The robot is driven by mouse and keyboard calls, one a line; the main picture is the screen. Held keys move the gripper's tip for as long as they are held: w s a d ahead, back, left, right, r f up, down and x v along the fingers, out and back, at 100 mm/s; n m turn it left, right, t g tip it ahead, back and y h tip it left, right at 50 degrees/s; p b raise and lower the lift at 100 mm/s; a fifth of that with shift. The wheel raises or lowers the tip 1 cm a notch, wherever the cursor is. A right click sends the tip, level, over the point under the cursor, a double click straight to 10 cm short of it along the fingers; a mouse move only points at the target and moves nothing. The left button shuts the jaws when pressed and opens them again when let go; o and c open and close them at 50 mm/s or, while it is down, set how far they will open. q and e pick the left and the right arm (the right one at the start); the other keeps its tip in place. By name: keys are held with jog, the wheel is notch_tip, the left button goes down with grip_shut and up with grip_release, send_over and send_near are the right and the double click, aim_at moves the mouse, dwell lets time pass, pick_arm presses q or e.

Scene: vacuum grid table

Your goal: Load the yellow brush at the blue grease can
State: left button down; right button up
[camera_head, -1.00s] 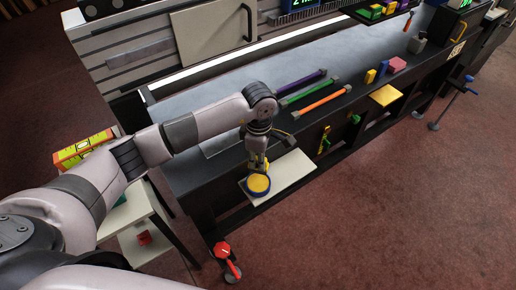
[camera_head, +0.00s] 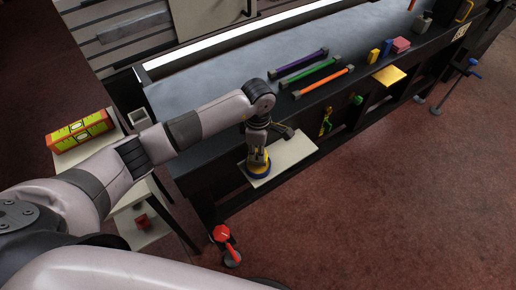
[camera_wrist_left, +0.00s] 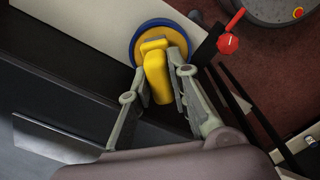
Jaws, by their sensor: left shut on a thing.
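The blue grease can (camera_head: 260,175) sits on a pale board at the front of the dark table. In the left wrist view, the can (camera_wrist_left: 137,46) shows as a round blue rim around yellow grease. My left gripper (camera_head: 257,157) is above the can, pointing down. It is shut on the yellow brush (camera_wrist_left: 157,76), whose yellow body lies between the fingers. The brush's far end overlaps the can's opening in the wrist view. I cannot tell how deep it touches the grease. My right gripper is not in view.
The pale board (camera_head: 295,150) has free room right of the can. Purple, green (camera_head: 308,74) and orange (camera_head: 323,82) bars lie on the table behind. Several coloured blocks stand further right. A red-topped post (camera_head: 222,233) stands below on the floor.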

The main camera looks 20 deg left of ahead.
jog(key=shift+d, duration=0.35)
pick_arm(q)
jog(key=shift+f, duration=0.3)
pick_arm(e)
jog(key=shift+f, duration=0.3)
pick_arm(q)
jog(key=shift+f+b, duration=0.15)
jog(key=shift+b, duration=0.3)
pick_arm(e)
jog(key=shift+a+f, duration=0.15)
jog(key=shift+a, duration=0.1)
pick_arm(q)
jog(key=shift+s+f, duration=0.1)
jog(key=shift+f, duration=0.05)
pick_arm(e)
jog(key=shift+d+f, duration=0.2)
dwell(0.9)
pick_arm(q)
notch_tip(320, 180, up, 2)
jog(key=shift+p, duration=0.45)
jog(key=shift+r+p, duration=1.45)
jog(key=shift+r, duration=1.2)
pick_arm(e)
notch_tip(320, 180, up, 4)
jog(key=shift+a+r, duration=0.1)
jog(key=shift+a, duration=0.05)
pick_arm(q)
jog(key=shift+f, duration=0.1)
